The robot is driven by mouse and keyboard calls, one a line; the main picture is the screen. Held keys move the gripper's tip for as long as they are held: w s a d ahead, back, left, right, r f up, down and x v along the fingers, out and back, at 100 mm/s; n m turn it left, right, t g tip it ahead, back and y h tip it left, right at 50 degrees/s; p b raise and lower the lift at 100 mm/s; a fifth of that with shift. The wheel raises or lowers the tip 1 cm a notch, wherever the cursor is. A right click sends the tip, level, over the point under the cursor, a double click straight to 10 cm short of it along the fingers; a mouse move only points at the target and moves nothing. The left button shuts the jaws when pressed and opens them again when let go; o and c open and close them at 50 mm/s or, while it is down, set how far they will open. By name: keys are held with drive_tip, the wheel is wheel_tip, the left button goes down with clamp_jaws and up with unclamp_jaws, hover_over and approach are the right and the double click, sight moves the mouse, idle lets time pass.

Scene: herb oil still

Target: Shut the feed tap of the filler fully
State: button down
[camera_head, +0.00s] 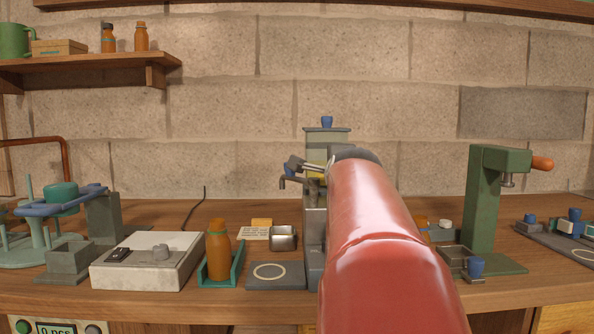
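The filler (315,222) stands upright near the middle of the bench, a tall grey-green body with a blue knob (327,121) on its lid and a yellow section. A spout (290,181) sticks out on its left side.
A plate with a ring mark (274,276) lies before the filler, with a metal cup (283,238) behind it. An orange bottle (218,251) stands in a green holder, beside a white scale-like box (147,262). A green press (482,205) stands at right.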

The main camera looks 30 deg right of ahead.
idle(0.4)
drive_tip(key=c, duration=1.4)
unclamp_jaws()
drive_tip(key=shift+o, duration=0.2)
drive_tip(key=b+v, duration=0.1)
drive_tip(key=v, duration=0.6)
drive_tip(key=shift+s+a, duration=0.25)
drive_tip(key=shift+r, duration=0.1)
